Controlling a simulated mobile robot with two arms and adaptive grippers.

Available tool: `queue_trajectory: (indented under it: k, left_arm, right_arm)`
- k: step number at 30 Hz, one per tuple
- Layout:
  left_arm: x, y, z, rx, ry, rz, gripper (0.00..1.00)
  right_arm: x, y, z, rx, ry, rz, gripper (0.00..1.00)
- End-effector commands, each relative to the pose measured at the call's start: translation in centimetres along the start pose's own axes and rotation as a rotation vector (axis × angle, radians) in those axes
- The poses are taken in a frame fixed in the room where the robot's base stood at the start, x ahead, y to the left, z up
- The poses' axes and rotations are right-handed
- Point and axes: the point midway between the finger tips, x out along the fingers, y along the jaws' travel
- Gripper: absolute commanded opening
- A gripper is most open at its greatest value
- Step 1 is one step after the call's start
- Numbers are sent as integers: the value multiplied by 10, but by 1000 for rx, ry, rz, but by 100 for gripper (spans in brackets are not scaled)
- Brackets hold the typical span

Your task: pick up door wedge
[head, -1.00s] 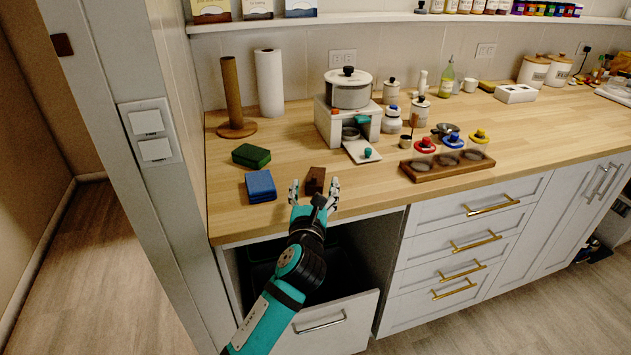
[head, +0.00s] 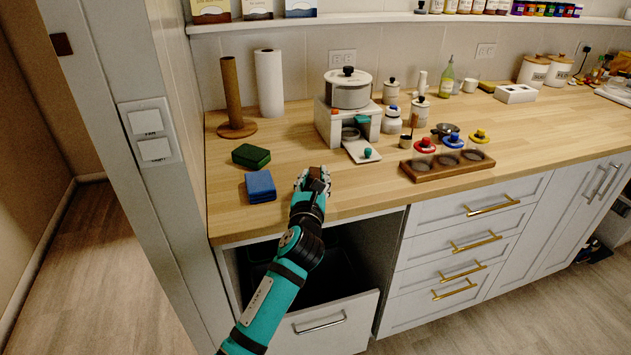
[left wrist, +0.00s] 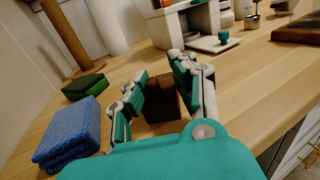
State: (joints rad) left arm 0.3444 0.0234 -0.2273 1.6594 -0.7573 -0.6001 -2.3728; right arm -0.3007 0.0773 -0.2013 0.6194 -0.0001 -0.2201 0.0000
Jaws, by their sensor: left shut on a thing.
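The door wedge (head: 317,173) is a small dark brown block on the wooden counter near its front edge. In the left wrist view the wedge (left wrist: 161,102) sits between the fingers. My left gripper (head: 314,180) is shut on it, with a finger on each side; the gripper also shows in the left wrist view (left wrist: 160,92). The fingers hide much of the wedge in the head view. I cannot tell whether it is clear of the counter. My right gripper is not in view.
An open drawer (head: 325,325) is below.

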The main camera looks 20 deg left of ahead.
Motion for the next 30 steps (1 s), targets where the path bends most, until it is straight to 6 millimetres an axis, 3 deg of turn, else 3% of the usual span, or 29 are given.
queue_trajectory:
  k: [1,3,14,25,30]
  left_arm:
    - [0,0,0,1,1,1,10]
    - [0,0,0,1,1,1,1]
    - [0,1,2,1,-1,1,0]
    - [0,0,42,2,-5,0,0]
    - [-40,5,39,3,-2,-2,0]
  right_arm:
    - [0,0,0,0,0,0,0]
    - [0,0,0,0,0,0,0]
    - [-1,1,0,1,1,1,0]
    - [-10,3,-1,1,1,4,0]
    - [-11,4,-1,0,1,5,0]
